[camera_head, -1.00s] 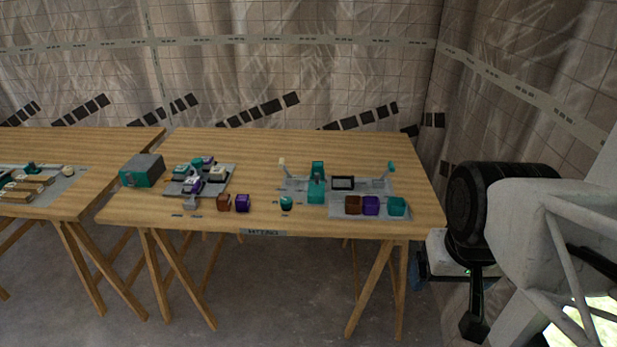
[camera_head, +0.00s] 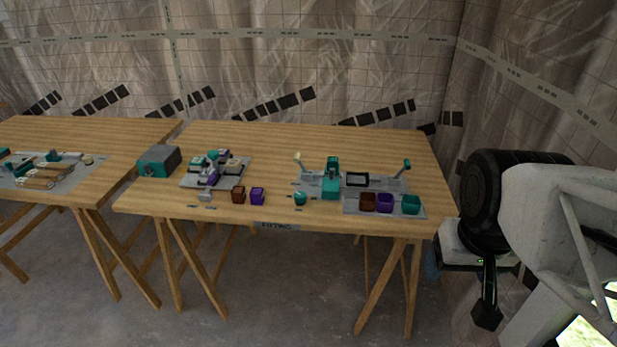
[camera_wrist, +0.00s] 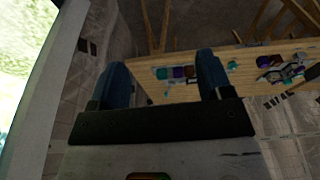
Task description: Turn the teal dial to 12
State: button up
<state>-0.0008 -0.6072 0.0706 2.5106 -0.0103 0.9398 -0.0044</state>
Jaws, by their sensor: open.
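I cannot tell for sure which teal part is the dial, and no number is readable. A small round teal piece (camera_head: 300,198) sits near the front edge of the middle table (camera_head: 272,160). A grey box with a teal front (camera_head: 158,161) stands at that table's left end. A teal upright block (camera_head: 331,180) stands on a grey panel at the right. My gripper (camera_wrist: 163,78) is open and empty in the wrist view, its two blue fingers apart. It is well away from the table, which shows small beyond the fingers.
Red-brown (camera_head: 367,202), purple (camera_head: 385,203) and teal (camera_head: 411,204) bins stand on a grey plate at the front right. A panel with small parts (camera_head: 216,170) lies left of centre. A second table (camera_head: 60,140) stands left. Floor in front is clear.

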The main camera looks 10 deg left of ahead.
jog(key=w+a+r+n, duration=0.1)
jog(key=w+a+n, duration=0.1)
jog(key=w, duration=0.6)
jog(key=w+a+r+n, duration=0.1)
jog(key=w+a+n, duration=0.15)
jog(key=w, duration=0.55)
jog(key=n+g, duration=0.3)
jog(key=n, duration=0.6)
send_over(299, 194)
jog(key=f, duration=2.4)
jog(key=shift+s+d+f, duration=0.2)
jog(key=shift+d+f, duration=0.1)
jog(key=shift+d, duration=0.05)
jog(key=shift+w+a+f+n, duration=0.2)
jog(key=shift+a+f+n, duration=0.05)
jog(key=shift+f, duration=0.05)
jog(key=shift+f, duration=0.1)
jog(key=shift+f, duration=3.8)
jog(key=c, duration=0.9)
